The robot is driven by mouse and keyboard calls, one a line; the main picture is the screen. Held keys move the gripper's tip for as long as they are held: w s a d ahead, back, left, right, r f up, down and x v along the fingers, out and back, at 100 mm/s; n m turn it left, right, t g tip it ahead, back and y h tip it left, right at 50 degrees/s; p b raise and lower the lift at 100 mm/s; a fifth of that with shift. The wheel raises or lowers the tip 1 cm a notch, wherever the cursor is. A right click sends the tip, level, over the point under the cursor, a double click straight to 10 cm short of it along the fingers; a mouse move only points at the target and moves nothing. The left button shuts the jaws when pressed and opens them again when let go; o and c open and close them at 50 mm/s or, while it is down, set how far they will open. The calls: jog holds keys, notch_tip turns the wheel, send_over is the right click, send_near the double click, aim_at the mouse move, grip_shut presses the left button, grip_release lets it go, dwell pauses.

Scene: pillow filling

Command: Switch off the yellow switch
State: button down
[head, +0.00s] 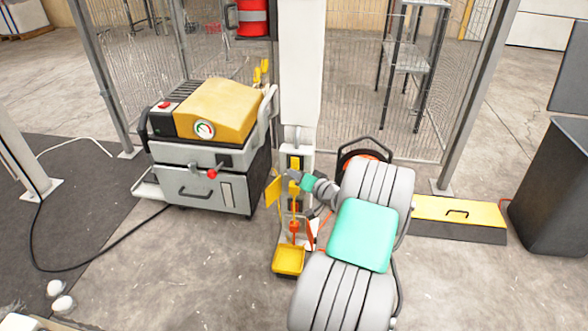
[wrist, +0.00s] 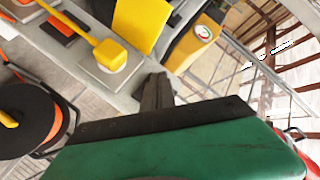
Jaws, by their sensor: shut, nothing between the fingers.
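The yellow switch (wrist: 109,55) shows in the wrist view as a yellow block on a pale square plate, with a yellow bar running to the upper left. In the head view, the yellow switch (head: 295,163) is on the front of the white column, just above my gripper (head: 291,173). My gripper (wrist: 157,90) is shut and empty, its fingertips to the lower right of the switch in the wrist view. The fingers look apart from the switch, but the distance is unclear. My arm hides part of the column's lower front.
A yellow panel (wrist: 140,22) sticks out beside the switch, close to my gripper. A grey and yellow machine (head: 222,110) stands left of the column. A cable reel (wrist: 28,112) is on the other side. A yellow dustpan (head: 289,260) hangs below.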

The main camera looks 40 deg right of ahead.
dwell(0.8)
jog(key=shift+w+d+b, duration=0.3)
jog(key=shift+d, duration=0.05)
jog(key=shift+w+d+f, duration=0.1)
jog(key=shift+w+d, duration=0.1)
jog(key=shift+d, duration=0.05)
dwell(0.5)
jog(key=shift+a, duration=0.1)
jog(key=shift+s+a, duration=0.45)
jog(key=shift+a, duration=0.05)
jog(key=shift+a, duration=0.1)
jog(key=s+a+p, duration=0.1)
jog(key=a, duration=0.1)
jog(key=s+a+r+p, duration=0.1)
jog(key=s, duration=0.1)
jog(key=shift+a, duration=0.4)
